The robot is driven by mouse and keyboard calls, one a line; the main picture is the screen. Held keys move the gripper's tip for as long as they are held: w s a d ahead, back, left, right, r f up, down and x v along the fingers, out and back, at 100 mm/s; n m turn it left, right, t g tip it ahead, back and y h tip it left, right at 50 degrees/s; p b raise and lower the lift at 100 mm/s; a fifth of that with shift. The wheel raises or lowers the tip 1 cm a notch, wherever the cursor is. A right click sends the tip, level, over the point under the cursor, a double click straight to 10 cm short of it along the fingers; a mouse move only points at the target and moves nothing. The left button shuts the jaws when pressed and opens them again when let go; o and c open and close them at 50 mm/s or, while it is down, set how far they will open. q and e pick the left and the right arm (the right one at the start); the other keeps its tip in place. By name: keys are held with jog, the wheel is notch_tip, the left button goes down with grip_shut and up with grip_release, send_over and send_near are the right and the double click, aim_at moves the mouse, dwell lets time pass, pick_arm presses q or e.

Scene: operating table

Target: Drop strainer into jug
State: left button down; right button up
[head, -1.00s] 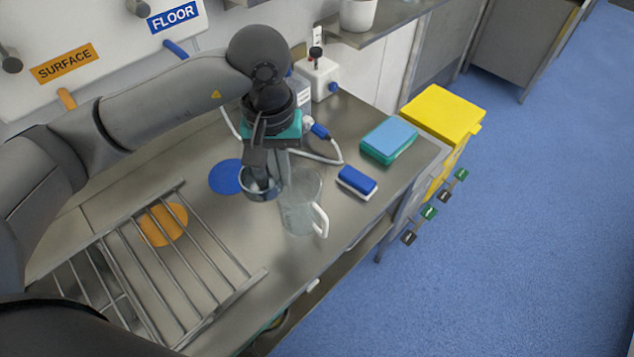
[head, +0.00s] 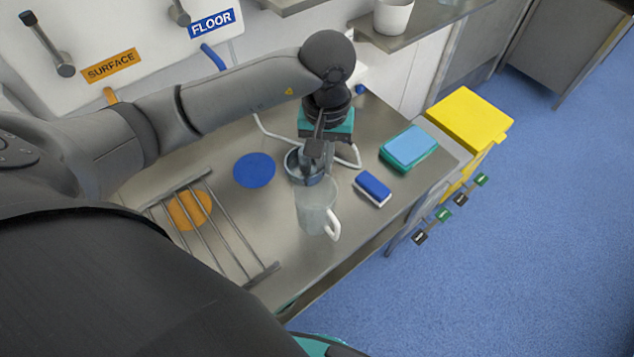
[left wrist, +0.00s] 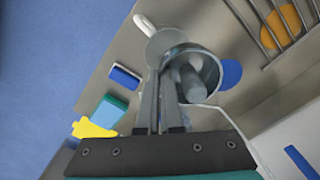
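A grey metal strainer (head: 294,163), cup-shaped with a round rim, hangs from my left gripper (head: 318,172). In the left wrist view the strainer (left wrist: 219,75) shows its open ring beside the fingers, and the left gripper (left wrist: 160,82) has its fingers close together on its edge. The clear jug (head: 314,212) with a white handle stands on the metal table; it also shows in the left wrist view (left wrist: 162,44). The strainer is at the jug's far side in the head view, partly overlapping its rim. Their height gap is unclear. My right gripper's fingers are not visible.
A blue-white sponge block (head: 373,188) lies right of the jug; a teal-blue sponge (head: 408,147) is further right. A blue disc (head: 254,170) lies left. A metal rack (head: 227,236) and an orange disc (head: 190,209) are front left. A yellow bin (head: 470,115) stands beyond.

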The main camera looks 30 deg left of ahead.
pick_arm(q)
jog(key=shift+f+b, duration=0.55)
jog(key=shift+f, duration=0.9)
jog(key=c, duration=1)
grip_release()
notch_tip(320, 180, up, 15)
jog(key=shift+r, duration=0.15)
